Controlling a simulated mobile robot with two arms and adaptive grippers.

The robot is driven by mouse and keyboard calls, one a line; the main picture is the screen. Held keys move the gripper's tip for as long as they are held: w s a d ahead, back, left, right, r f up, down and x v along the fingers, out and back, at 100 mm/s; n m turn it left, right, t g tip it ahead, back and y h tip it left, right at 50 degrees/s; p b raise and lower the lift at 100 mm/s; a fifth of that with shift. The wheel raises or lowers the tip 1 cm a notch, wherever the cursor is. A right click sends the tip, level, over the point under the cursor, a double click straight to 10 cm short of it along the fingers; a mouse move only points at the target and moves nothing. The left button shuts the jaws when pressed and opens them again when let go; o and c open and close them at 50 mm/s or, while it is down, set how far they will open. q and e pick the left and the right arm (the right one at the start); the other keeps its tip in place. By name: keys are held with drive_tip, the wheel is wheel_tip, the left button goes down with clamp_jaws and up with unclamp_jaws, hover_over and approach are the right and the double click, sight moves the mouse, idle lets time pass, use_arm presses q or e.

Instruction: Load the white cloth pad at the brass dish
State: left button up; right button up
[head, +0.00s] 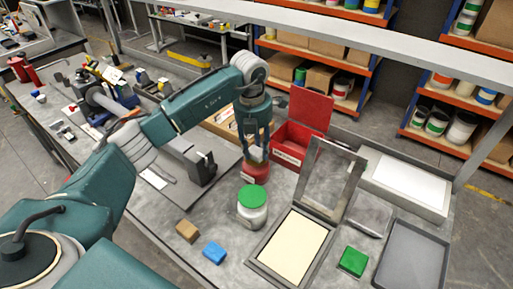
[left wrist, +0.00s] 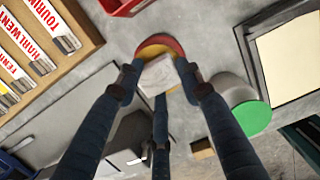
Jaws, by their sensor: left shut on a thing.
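My left gripper (head: 257,152) points down and is shut on the white cloth pad (left wrist: 158,75). In the left wrist view the pad sits between the fingertips, in front of a round red vessel (left wrist: 157,41) with a yellow, brass-coloured inside, likely the brass dish. In the head view this red vessel (head: 256,174) stands directly under the fingertips. The pad covers part of the vessel in the wrist view, and I cannot tell whether they touch. My right gripper is not in view.
A green-lidded jar (head: 252,207) stands close in front of the red vessel. An open red box (head: 290,150) is behind. A frame with a cream panel (head: 294,245) lies to the right. A tan block (head: 187,231), a blue block (head: 214,252) and a green block (head: 353,262) lie near the front.

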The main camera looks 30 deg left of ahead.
sight(257, 151)
use_arm(q)
drive_tip(key=shift+r+p, duration=1.9)
drive_tip(key=shift+r, duration=1.45)
